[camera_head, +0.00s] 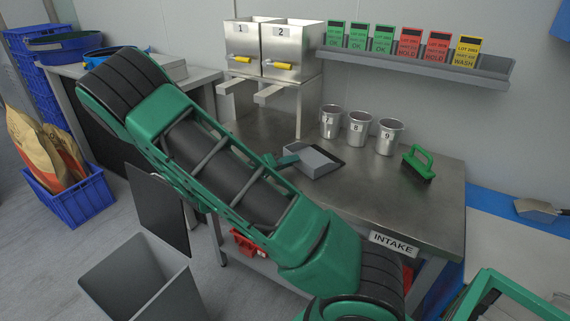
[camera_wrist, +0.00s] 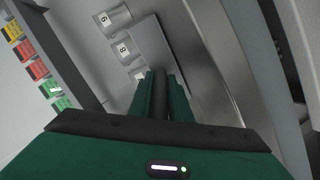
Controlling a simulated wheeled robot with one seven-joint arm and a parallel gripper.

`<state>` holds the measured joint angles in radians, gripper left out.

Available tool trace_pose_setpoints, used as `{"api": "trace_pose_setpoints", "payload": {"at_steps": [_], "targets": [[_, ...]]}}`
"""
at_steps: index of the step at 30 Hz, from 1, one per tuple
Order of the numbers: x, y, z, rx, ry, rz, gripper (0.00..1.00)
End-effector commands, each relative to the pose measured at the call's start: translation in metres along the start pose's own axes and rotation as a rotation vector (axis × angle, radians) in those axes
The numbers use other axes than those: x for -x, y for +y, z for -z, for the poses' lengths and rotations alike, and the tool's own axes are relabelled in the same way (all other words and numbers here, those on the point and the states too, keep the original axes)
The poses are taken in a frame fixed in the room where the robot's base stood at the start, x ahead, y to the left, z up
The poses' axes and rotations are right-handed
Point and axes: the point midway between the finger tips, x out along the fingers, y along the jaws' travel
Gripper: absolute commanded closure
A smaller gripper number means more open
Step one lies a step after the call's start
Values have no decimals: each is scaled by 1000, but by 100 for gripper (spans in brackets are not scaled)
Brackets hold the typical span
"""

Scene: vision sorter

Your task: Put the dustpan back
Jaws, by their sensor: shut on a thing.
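The grey dustpan (camera_head: 318,163) shows beyond my arm over the steel table, near the middle of the picture. In the wrist view its flat grey pan (camera_wrist: 157,45) extends ahead of my fingers. My gripper (camera_wrist: 161,88) has green fingers on both sides of the dark handle and is shut on it. In the head view, green finger parts (camera_head: 287,158) show at the pan's left edge, and my arm hides most of the gripper. I cannot tell whether the pan touches the table.
Steel cups 7 (camera_head: 330,122), 8 (camera_head: 359,128) and 9 (camera_head: 389,136) stand behind the dustpan. A green brush (camera_head: 420,163) lies right of it. Dispensers 1 and 2 (camera_head: 290,48) stand behind, with a card shelf (camera_head: 415,66) on the wall. The table's front right (camera_head: 425,215) is bare.

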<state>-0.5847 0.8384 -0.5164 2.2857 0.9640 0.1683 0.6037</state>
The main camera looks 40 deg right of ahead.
Motion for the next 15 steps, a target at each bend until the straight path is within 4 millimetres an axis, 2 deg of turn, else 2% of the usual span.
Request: {"api": "trace_pose_setpoints", "payload": {"at_steps": [7, 8, 9, 10, 15], "targets": [[0, -2, -1, 1, 1, -1, 100], [0, -2, -1, 1, 1, 0, 78], [0, -2, -1, 1, 1, 0, 68], [0, -2, -1, 1, 1, 1, 64], [0, -2, -1, 1, 1, 1, 64]]}}
